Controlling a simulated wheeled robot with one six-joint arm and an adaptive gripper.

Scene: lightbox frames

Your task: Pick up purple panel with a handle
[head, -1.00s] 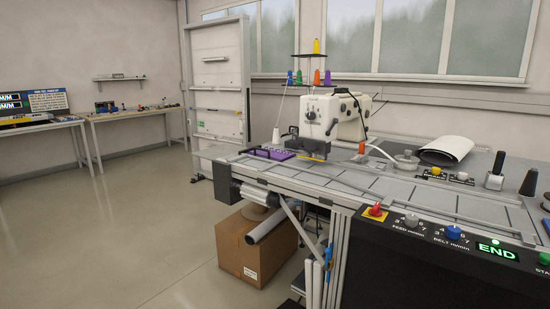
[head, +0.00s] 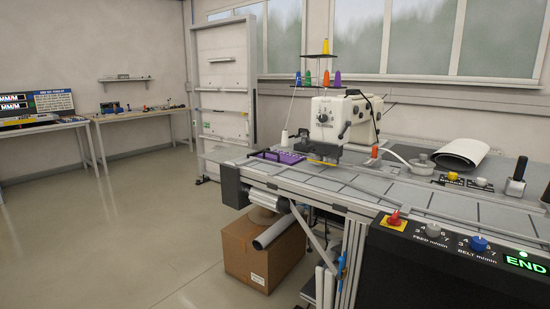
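A purple panel (head: 284,156) lies flat on the left end of the grey work table (head: 312,183), just left of the white sewing machine (head: 345,120). A dark, thin shape shows along its near left edge; I cannot tell whether it is the handle. My gripper is not in view.
A control panel (head: 440,255) with knobs and a lit END display stands at the front right. A cardboard box (head: 262,252) and a grey roller tube (head: 273,232) are below the table's left end. The floor (head: 130,230) to the left is clear.

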